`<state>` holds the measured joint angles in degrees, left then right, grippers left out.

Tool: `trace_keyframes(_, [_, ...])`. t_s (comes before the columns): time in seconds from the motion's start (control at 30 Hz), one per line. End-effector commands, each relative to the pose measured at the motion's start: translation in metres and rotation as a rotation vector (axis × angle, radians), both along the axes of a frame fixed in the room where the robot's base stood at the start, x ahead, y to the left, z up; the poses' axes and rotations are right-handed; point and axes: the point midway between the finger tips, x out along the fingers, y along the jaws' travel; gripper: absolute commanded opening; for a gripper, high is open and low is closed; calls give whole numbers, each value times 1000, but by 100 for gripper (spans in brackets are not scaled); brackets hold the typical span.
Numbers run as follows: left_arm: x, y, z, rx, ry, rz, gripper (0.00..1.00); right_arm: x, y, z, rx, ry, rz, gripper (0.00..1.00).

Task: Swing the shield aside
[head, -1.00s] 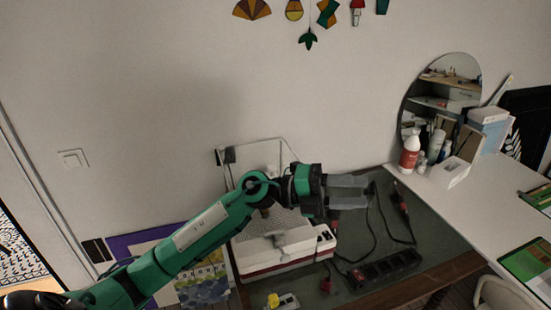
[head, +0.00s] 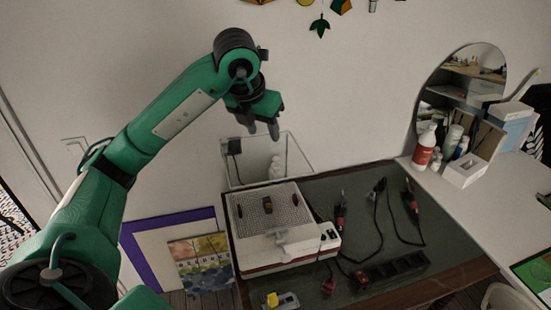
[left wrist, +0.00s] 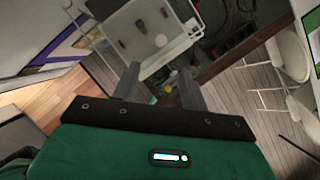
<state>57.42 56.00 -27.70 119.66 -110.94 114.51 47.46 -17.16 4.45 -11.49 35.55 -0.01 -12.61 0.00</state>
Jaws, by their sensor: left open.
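The shield (head: 298,151) is a clear panel with a thin pale frame and a dark block at its upper left corner. It stands upright at the back of the white and red machine (head: 262,268), close to the wall. The machine has a grey perforated top with small pieces on it. My left gripper (head: 263,132) is open and empty, fingers pointing down, just above the shield's top edge in the picture; I cannot tell whether it touches. In the left wrist view the open fingers (left wrist: 160,88) point toward the machine's top (left wrist: 145,32). My right gripper is not seen.
The machine stands on a dark green bench (head: 360,220) with cables, red-handled tools and a black power strip (head: 390,270). A white table (head: 480,200) at right holds bottles and a round mirror (head: 462,85). Pictures (head: 190,250) lean at left.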

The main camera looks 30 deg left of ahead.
Motion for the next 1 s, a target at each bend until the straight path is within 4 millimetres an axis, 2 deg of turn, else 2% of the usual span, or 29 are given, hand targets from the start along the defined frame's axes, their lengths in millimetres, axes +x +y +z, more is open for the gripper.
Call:
trace_keyframes(0.17, [8, 0, -20, -1, 6, -2, 44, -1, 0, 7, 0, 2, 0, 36])
trace_keyframes(0.7, [44, 2, -105, -4, 4, -5, 44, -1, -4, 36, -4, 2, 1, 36])
trace_keyframes(0.83, [49, 3, -117, -3, 3, -4, 44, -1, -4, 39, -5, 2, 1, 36])
trace_keyframes(1.0, [51, 3, -124, -3, 2, -7, 44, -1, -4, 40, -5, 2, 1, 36])
